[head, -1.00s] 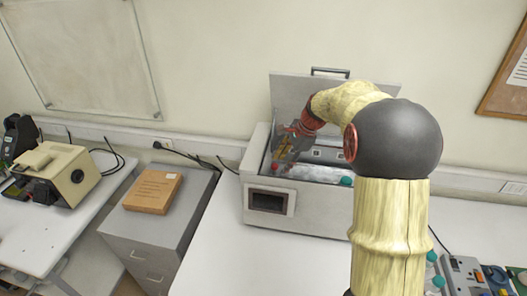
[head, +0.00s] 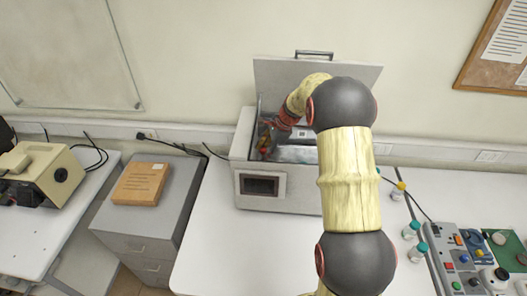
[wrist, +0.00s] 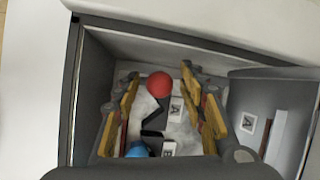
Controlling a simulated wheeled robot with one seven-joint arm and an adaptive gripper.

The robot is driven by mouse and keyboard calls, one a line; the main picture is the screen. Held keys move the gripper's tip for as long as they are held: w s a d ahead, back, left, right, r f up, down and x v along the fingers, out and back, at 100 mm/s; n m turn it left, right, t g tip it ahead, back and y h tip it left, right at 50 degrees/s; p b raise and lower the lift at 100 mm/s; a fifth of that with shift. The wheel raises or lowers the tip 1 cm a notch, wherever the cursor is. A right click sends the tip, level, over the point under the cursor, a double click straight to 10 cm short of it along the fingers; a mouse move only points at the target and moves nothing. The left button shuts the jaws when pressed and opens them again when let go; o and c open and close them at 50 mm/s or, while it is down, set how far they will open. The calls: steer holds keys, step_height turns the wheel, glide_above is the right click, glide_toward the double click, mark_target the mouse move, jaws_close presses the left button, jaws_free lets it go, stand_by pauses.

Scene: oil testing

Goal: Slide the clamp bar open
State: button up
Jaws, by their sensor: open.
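My gripper (head: 267,138) is inside the open grey box (head: 290,200), at its left end. In the wrist view my gripper (wrist: 160,76) is open, with its two yellow-padded fingers spread apart. A round red knob (wrist: 160,85) lies between the fingertips, with a visible gap on each side. A dark angled bar piece (wrist: 155,122) is below it, over a whitish surface. I cannot tell whether the knob and this piece form the clamp bar. The lower part of the box's inside is hidden by my gripper.
A blue cap (wrist: 139,150) and labels marked A (wrist: 175,110) and B (wrist: 169,148) are inside the box. The box lid (head: 345,75) stands raised behind. Small bottles (head: 411,230) and a control panel (head: 470,262) are at right. The front table is clear.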

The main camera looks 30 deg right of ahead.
steer(key=shift+c, duration=1.4)
steer(key=c, duration=0.7)
jaws_close()
